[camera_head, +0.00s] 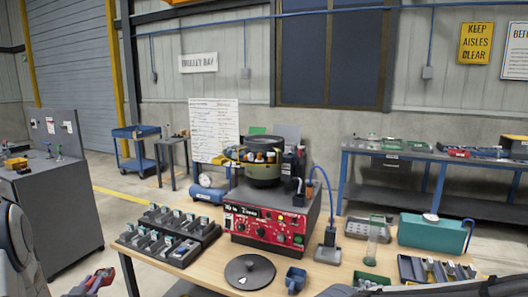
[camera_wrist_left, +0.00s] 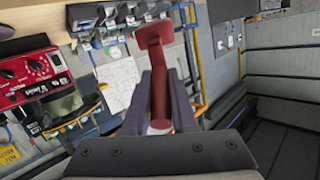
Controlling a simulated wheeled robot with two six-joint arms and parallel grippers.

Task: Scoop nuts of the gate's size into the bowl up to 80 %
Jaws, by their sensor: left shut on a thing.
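My left gripper (camera_head: 88,285) is low at the left of the head view, off the table's left end. It is shut on a red tool (camera_head: 103,277) with a broad flat head. In the left wrist view the red tool (camera_wrist_left: 153,35) stands out between the dark fingers (camera_wrist_left: 160,105). The dark feeder bowl (camera_head: 262,170) sits on the red-fronted feeder box (camera_head: 266,226), well to the right of the gripper. The bowl's inside and fill level are hidden. Sectioned bins (camera_head: 172,236) hold small grey parts, too small to size. My right gripper is out of view.
On the table are a black round lid (camera_head: 250,271), a blue cup (camera_head: 295,279), a grey block (camera_head: 328,253) with a cable, a clear greenish cylinder (camera_head: 373,250), a teal box (camera_head: 433,234) and a dark divided tray (camera_head: 435,271). A grey cabinet (camera_head: 62,205) stands left.

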